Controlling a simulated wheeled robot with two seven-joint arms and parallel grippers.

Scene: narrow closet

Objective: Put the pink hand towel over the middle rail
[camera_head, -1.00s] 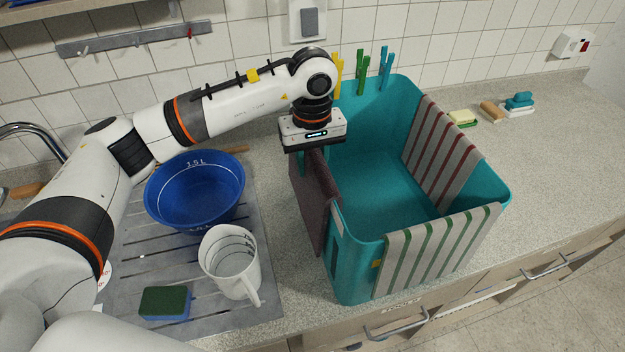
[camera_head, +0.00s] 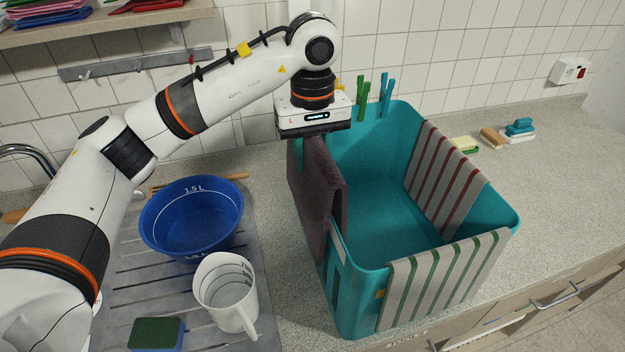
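A dark mauve towel (camera_head: 315,195) hangs folded at the left wall of a teal basket (camera_head: 370,285), directly under my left gripper (camera_head: 313,138). It is the nearest in colour to pink here. The gripper's fingers are hidden by its body and the towel, but the towel's top edge is up at the gripper, above the basket rim, so it appears gripped. The towel's lower part still overlaps the basket's left wall, with one flap on the inner side. No rail shows in this view. My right gripper is not in view.
A red-striped towel (camera_head: 445,180) hangs over the basket's right wall, a green-striped towel (camera_head: 440,280) over its front. Pegs (camera_head: 387,95) stand at its back rim. A blue bowl (camera_head: 190,220), white jug (camera_head: 226,290) and sponge (camera_head: 155,334) are left. The counter at right is mostly free.

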